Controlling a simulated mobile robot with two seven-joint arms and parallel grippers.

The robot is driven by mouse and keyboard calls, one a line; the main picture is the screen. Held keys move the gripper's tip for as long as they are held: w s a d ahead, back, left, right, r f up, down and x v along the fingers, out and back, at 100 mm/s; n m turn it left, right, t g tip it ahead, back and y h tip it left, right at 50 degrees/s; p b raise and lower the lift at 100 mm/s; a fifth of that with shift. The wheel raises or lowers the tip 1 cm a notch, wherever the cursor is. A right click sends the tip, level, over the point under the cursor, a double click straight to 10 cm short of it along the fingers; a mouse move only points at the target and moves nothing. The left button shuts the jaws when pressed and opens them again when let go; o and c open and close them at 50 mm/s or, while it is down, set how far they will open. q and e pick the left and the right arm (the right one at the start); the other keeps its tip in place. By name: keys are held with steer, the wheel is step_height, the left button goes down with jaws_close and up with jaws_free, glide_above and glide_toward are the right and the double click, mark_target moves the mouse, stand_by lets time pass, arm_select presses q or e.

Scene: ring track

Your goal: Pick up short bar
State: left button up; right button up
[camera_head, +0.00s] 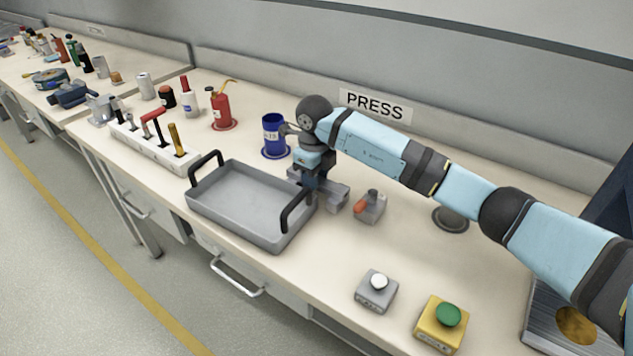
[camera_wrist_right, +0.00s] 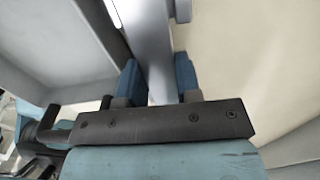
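My right gripper (camera_head: 314,180) reaches down beside the grey tray's right handle, and its fingers are partly hidden in the head view. In the right wrist view my right gripper (camera_wrist_right: 160,80) has its two blue fingers close together, against both sides of a light grey bar (camera_wrist_right: 158,60). The bar widens toward the top of that view. In the head view a grey bar-like piece (camera_head: 334,194) shows under the gripper, close above or on the bench; I cannot tell which. My left gripper is not in view.
The grey tray (camera_head: 248,240) with black handles stands left of the gripper. A small grey block with an orange part (camera_head: 369,207) is close on the right. A blue cup (camera_head: 273,134) stands behind. Grey (camera_head: 376,292) and yellow (camera_head: 440,325) button boxes stand in front.

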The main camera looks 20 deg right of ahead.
steer(key=shift+c, duration=0.7)
